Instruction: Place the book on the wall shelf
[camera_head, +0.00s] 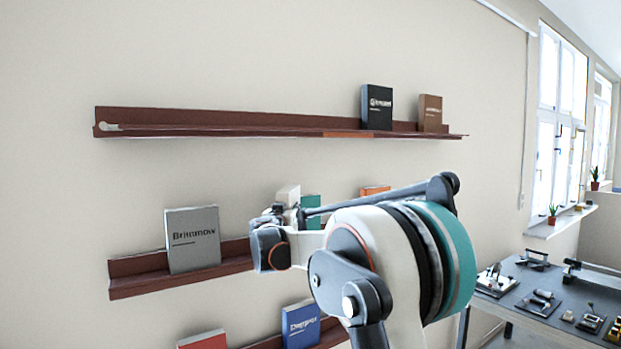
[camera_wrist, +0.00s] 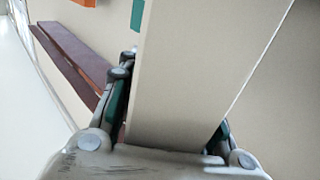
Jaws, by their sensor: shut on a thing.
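My gripper (camera_wrist: 168,110) is shut on a pale beige book (camera_wrist: 185,75), which fills the middle of the wrist view between teal-padded fingers. The far end of the book runs out of the frame. In the head view my arm hides most of the gripper; a small pale block above the wrist may be part of the book, but I cannot tell. The upper wall shelf (camera_head: 230,124) is dark red-brown, with its left and middle empty. The middle wall shelf (camera_head: 140,284) is partly hidden by my arm. A shelf also shows in the wrist view (camera_wrist: 78,58), apart from the held book.
A black book (camera_head: 377,107) and a brown book (camera_head: 430,113) stand at the upper shelf's right. A grey book (camera_head: 192,240), a teal book (camera_head: 311,203) and an orange book (camera_head: 375,190) are lower. Blue (camera_head: 301,325) and red (camera_head: 203,341) books sit lowest. A table (camera_head: 515,305) is right.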

